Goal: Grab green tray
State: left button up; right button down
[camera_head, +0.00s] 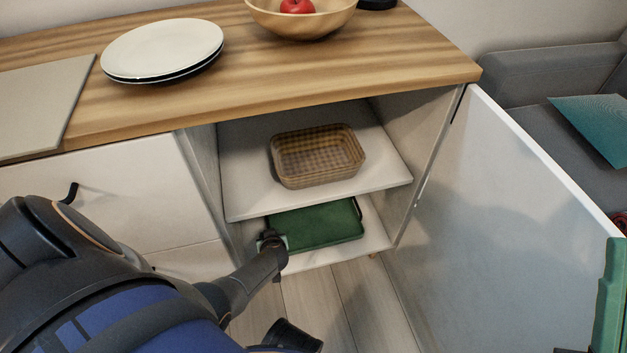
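The green tray (315,225) lies flat on the bottom shelf of the open cabinet, below the middle shelf. A dark handle shows at its right end. My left gripper (275,242) reaches in from the left and is at the tray's front left corner, overlapping its left end. It looks close to or touching the tray; I cannot tell whether its fingers are closed on it. A green upright piece (611,295) at the right edge may be part of my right gripper; its fingertips cannot be made out.
A woven basket (318,157) sits on the middle shelf (240,190) above the tray. The cabinet door (500,210) stands open to the right. Plates (163,48) and a wooden bowl (300,22) with a red apple (297,6) are on the countertop (270,75). A grey sofa (540,75) stands beyond the door.

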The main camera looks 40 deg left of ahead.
pick_arm(q)
jog(key=b+x, duration=0.3)
jog(key=x, duration=0.1)
jog(key=shift+a, duration=0.1)
jog(key=shift+w+a+f+b, duration=0.3)
jog(key=shift+a+f+b, duration=0.05)
jog(key=shift+f+b, duration=0.05)
jog(key=shift+c, duration=0.5)
grip_shut()
jog(key=shift+r, duration=0.1)
dwell(0.5)
